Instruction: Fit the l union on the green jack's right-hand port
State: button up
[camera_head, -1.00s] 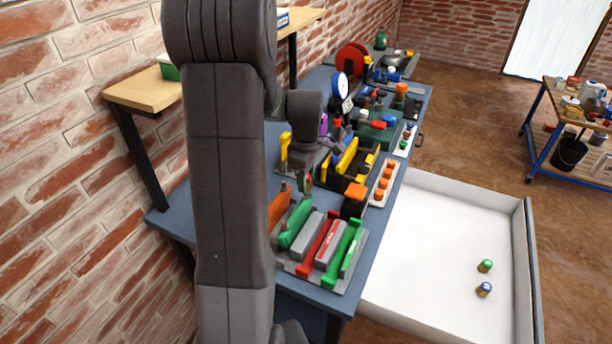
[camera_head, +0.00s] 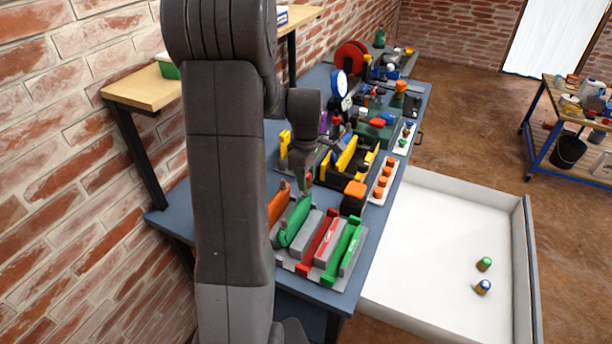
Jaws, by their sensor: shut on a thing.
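My gripper (camera_head: 305,181) points down over the near part of the blue bench, close to the upper end of a long green piece (camera_head: 296,221). The fingers are small here and partly hidden by my wrist. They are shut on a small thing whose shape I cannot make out. A dark green block with a red part on top (camera_head: 376,132) stands farther back on the bench; I cannot tell whether it is the green jack. Its ports are too small to see. I cannot pick out the l union for certain.
A rack with red and green bars (camera_head: 345,248) fills the bench's near end. Yellow bars in a black holder (camera_head: 347,157) and a strip with orange knobs (camera_head: 383,180) stand behind. A white tray (camera_head: 430,262) at the right holds two small capped items. A brick wall borders the left.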

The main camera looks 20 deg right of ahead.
jog(key=shift+f, duration=0.15)
jog(key=shift+f+b, duration=0.85)
jog(key=shift+f, duration=0.25)
jog(key=o, duration=1.4)
jog(key=shift+r+p, duration=2.95)
jog(key=shift+r, duration=1.1)
jog(key=shift+f, duration=0.15)
